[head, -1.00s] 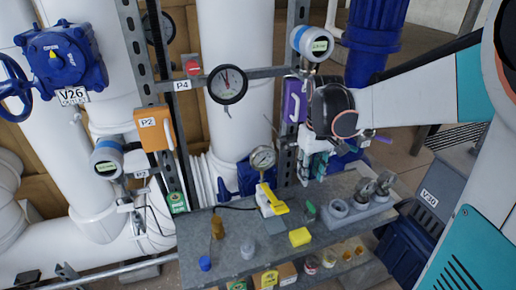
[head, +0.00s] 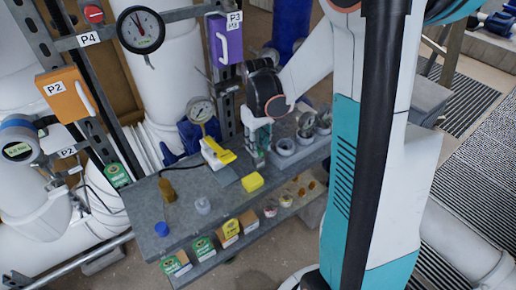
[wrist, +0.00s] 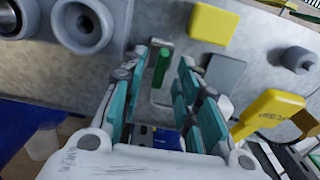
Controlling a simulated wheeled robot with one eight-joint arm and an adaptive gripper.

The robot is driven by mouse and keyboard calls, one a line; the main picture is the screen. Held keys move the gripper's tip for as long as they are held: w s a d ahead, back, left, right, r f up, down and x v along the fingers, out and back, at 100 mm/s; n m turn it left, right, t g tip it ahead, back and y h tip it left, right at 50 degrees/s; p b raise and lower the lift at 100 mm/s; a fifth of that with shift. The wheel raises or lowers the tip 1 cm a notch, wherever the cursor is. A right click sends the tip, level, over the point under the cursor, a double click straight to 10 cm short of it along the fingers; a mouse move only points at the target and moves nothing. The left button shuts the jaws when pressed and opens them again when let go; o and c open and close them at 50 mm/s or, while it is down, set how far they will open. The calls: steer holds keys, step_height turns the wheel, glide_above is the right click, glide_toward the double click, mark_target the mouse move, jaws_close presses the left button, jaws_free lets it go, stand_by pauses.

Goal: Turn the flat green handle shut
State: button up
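The flat green handle (wrist: 162,66) shows in the wrist view as a narrow green bar on a light metal piece, above the grey bench top (wrist: 255,28). My gripper (wrist: 169,62) is open, with its teal fingers on either side of the green handle near their tips. I cannot tell whether either finger touches it. In the head view my gripper (head: 258,150) is low over the bench, pointing down, and hides most of the handle.
A yellow block (head: 252,182) and a grey plate (wrist: 223,76) lie close by. A yellow-and-white device (head: 216,153) stands left of my gripper. Grey round holders (head: 285,148) stand close on its right.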

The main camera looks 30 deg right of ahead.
steer(key=shift+f, duration=0.45)
jaws_close()
